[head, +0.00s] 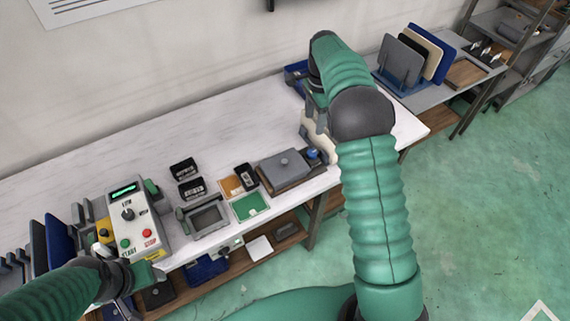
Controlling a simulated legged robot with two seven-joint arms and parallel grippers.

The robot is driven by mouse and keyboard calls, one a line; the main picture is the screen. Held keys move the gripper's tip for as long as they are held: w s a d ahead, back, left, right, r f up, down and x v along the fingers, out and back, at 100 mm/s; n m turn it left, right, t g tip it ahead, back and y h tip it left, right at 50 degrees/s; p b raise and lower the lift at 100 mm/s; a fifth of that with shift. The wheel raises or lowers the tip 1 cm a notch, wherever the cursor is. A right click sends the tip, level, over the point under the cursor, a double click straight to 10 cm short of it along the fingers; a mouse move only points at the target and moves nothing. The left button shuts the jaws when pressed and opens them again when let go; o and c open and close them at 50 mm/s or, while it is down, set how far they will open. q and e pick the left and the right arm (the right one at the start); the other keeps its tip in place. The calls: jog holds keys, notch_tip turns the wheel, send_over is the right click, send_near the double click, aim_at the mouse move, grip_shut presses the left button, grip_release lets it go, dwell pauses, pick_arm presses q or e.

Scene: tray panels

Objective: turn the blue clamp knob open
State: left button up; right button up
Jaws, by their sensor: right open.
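The blue clamp knob (313,154) is small and round. It sits at the right end of a grey panel fixture (284,165) near the table's front edge, beside a cream-coloured block (318,138). My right gripper (314,118) is open and points down, above and just behind the knob, apart from it in the picture. My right forearm hides part of the area to the right of the knob. My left gripper (148,273) is low at the left, in front of the control box; its fingers are too unclear to tell their opening.
A control box (130,222) with a dial and buttons stands at the left. Small black parts (184,168), a grey frame (206,216) and a green tray (250,205) lie between. A blue bin (295,73) and a panel rack (400,70) stand farther back. The table's middle is clear.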

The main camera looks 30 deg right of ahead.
send_near(314, 151)
jog(key=f, duration=0.2)
jog(key=a+f, duration=0.1)
jog(key=f, duration=0.2)
jog(key=f+p, duration=0.1)
jog(key=f, duration=0.1)
jog(key=shift+w+a+f, duration=0.1)
jog(key=shift+a+f, duration=0.25)
jog(key=shift+f, duration=0.05)
jog(key=shift+d+f, duration=0.1)
jog(key=shift+f, duration=0.2)
jog(key=shift+d+f, duration=0.35)
jog(key=shift+d, duration=0.35)
jog(key=shift+c, duration=0.9)
jog(key=shift+a, duration=0.4)
jog(key=c, duration=1)
pick_arm(q)
jog(key=shift+w+d+r, duration=0.2)
jog(key=shift+d+r, duration=0.15)
jog(key=shift+d, duration=0.15)
jog(key=shift+w+d+r, duration=0.2)
jog(key=shift+d+r, duration=0.1)
jog(key=shift+d, duration=0.15)
pick_arm(e)
grip_shut()
